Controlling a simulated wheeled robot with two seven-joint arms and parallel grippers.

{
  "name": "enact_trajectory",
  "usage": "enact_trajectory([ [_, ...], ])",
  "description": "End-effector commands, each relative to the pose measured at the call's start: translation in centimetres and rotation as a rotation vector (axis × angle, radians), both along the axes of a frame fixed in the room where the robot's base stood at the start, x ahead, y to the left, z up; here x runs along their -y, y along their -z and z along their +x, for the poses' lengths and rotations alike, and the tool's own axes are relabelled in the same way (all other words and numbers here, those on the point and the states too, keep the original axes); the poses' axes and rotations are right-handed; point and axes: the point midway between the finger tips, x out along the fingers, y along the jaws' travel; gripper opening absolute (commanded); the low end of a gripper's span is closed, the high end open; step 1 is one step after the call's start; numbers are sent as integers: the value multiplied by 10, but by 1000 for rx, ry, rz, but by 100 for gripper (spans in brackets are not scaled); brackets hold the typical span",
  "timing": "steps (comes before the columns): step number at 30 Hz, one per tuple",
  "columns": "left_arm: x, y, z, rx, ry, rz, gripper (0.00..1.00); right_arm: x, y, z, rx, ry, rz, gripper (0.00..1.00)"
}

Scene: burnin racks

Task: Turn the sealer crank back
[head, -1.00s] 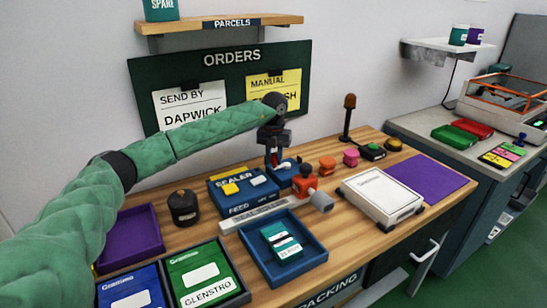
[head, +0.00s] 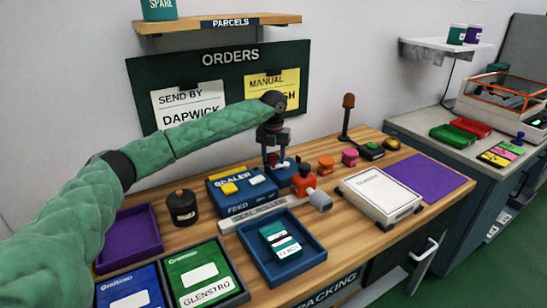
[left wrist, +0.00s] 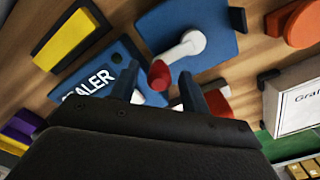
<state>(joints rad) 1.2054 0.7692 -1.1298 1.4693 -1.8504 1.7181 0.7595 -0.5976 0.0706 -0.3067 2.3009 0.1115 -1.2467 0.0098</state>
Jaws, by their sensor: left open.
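The blue sealer (head: 236,204) stands on the wooden bench, with its blue crank housing (left wrist: 215,25) at its right. The crank is a white arm (left wrist: 187,46) with a red knob (left wrist: 160,75) at its end. My left gripper (head: 276,162) is over the crank, pointing down. In the left wrist view its open fingers (left wrist: 160,82) stand on either side of the red knob. I cannot tell whether they touch it. In the head view the gripper partly hides the crank. My right gripper is not in view.
A red device with a grey cylinder (head: 319,201) stands close right of the crank. A white scale (head: 380,197) and purple mat (head: 430,180) lie farther right. A blue tray (head: 258,267) is in front. The orders board (head: 225,68) is on the wall behind.

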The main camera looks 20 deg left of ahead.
Motion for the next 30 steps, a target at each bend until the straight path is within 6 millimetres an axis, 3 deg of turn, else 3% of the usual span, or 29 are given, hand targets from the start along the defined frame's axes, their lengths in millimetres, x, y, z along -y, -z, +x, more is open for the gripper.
enact_trajectory([
  [15, 0, -67, 1, 1, 1, -1, 46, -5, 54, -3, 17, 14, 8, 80],
  [30, 0, -74, 1, 1, 1, -1, 46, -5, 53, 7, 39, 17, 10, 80],
])
